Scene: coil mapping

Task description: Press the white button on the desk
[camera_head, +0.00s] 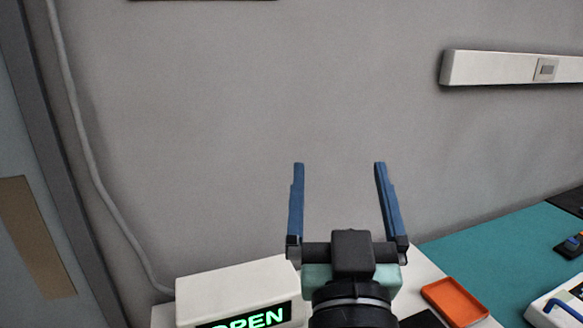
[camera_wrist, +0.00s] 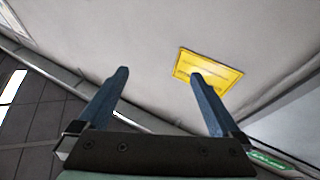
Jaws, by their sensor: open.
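My gripper (camera_head: 339,168) is open and empty, with its two blue fingers pointing up in front of the grey wall in the head view. It also shows in the wrist view (camera_wrist: 159,75), fingers spread apart with nothing between them. The desk (camera_head: 420,268) is at the bottom of the head view, with a white top and a teal mat. I cannot make out a white button on the desk in either view. My arm and gripper hide part of the desk.
A white box with a green lit "OPEN" sign (camera_head: 245,290) stands left of my gripper. An orange tray (camera_head: 455,301) lies to the right. A white device (camera_head: 560,308) is at the lower right edge. A wall rail (camera_head: 500,68) is at upper right. The wrist view shows a yellow sign (camera_wrist: 210,68).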

